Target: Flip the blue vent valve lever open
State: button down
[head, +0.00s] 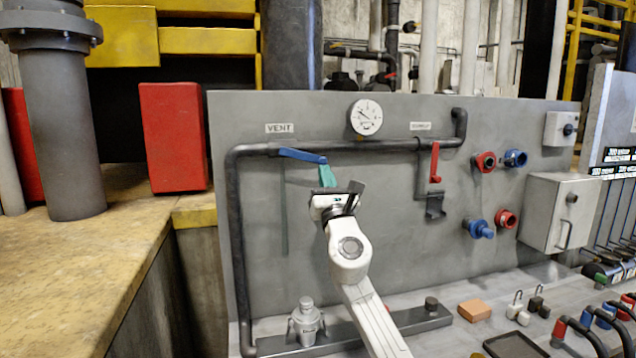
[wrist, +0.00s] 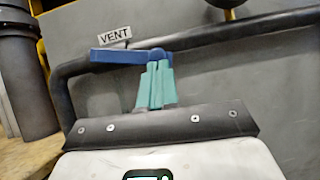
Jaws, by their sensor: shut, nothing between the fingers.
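The blue vent valve lever (head: 302,155) is on the dark pipe below the VENT label (head: 280,128). It lies nearly along the pipe, its long arm pointing left from its right end. In the wrist view the lever (wrist: 120,56) runs across the upper left, level with the pipe. My gripper (head: 326,170) has teal fingers, shut with nothing between them. The fingertips (wrist: 158,68) are just below the lever's right end and overlap it in the picture. I cannot tell whether they touch it.
A round gauge (head: 366,117) sits above the pipe. A red lever (head: 435,161) hangs down to the right on the same grey panel (head: 350,220). Red and blue fittings (head: 485,161) are farther right. The bench below holds a metal canister (head: 306,322) and a brown block (head: 474,310).

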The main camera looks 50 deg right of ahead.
jog(key=shift+s+d+r+p, duration=0.2)
jog(key=shift+r+p, duration=0.15)
jog(key=shift+r, duration=0.25)
jog(key=shift+s+d+r+p, duration=0.1)
jog(key=shift+d+r+p, duration=0.15)
jog(key=shift+r, duration=0.3)
jog(key=d+f+b+v, duration=0.2)
jog(key=b+v, duration=0.1)
jog(key=v, duration=0.9)
jog(key=shift+s+a+f+b, duration=0.15)
jog(key=shift+f+b, duration=0.15)
jog(key=shift+b, duration=0.05)
